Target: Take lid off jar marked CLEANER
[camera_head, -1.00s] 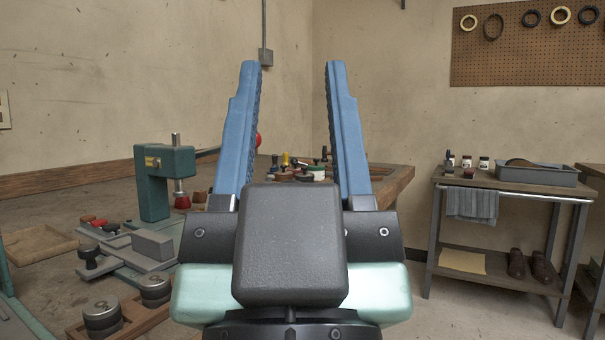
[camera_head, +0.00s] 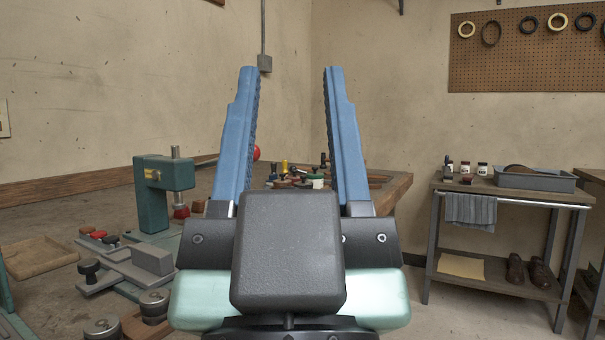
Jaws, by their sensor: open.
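My gripper (camera_head: 290,70) is open and empty, its two blue fingers pointing up and away in the middle of the picture. Small jars with dark lids and pale labels stand on the side table (camera_head: 430,183) at the right: a left jar (camera_head: 450,167), a middle jar (camera_head: 465,167) and a right jar (camera_head: 482,169). Their labels are too small to read, so I cannot tell which is marked CLEANER. My gripper is well to the left of them and touches nothing.
A grey tray (camera_head: 545,182) sits beside the jars, and a grey cloth (camera_head: 470,210) hangs from the table's front. A workbench with a green press (camera_head: 150,205) and several small tools fills the left. Floor shows between bench and side table.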

